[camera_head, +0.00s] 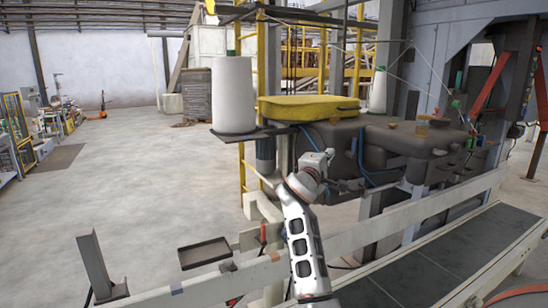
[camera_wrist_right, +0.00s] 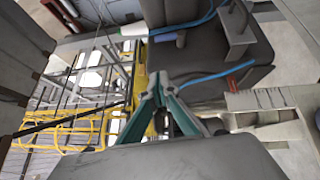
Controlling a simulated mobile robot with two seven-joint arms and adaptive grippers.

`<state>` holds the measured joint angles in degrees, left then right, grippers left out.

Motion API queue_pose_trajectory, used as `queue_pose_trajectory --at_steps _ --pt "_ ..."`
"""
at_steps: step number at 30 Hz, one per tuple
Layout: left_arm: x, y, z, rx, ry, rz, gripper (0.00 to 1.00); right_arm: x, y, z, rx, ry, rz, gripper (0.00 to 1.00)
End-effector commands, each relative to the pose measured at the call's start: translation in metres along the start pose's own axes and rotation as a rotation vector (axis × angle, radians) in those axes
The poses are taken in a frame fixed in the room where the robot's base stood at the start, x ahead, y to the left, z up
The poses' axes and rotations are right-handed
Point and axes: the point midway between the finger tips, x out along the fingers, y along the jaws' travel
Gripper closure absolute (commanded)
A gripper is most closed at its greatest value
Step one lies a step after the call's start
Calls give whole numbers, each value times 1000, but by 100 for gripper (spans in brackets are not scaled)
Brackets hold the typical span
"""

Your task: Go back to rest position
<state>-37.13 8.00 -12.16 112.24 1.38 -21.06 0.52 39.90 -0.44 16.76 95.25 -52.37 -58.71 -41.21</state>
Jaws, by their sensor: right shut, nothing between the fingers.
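My right arm rises from the bottom middle of the head view, and its wrist and gripper (camera_head: 345,185) are in front of the dark machine body (camera_head: 395,145). The gripper is small and partly lost against the dark machine there. In the right wrist view the two teal-grey fingers of my right gripper (camera_wrist_right: 157,88) meet at their tips, shut with nothing between them. The dark machine body also shows in the right wrist view (camera_wrist_right: 205,65), beyond the fingers. My left gripper is in neither view.
A conveyor with a dark belt (camera_head: 440,258) and pale side rails runs along the lower right. A white spool (camera_head: 233,95) stands on a dark shelf left of the machine. A yellow cover (camera_head: 305,107) lies on top. A small dark tray (camera_head: 204,252) is at lower left. Open floor (camera_head: 110,190) lies left.

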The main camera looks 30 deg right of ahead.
Motion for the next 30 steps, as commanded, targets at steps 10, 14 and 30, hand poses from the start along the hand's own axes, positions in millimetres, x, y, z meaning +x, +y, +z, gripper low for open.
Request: queue_pose_trajectory --at_steps 10,14,30 --pt "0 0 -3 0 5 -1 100 -12 -32 -15 16 67 -10 100" --pt "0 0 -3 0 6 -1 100 -43 -95 -44 70 207 -48 100" --pt "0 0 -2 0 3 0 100 -288 -368 -68 455 704 -575 100"
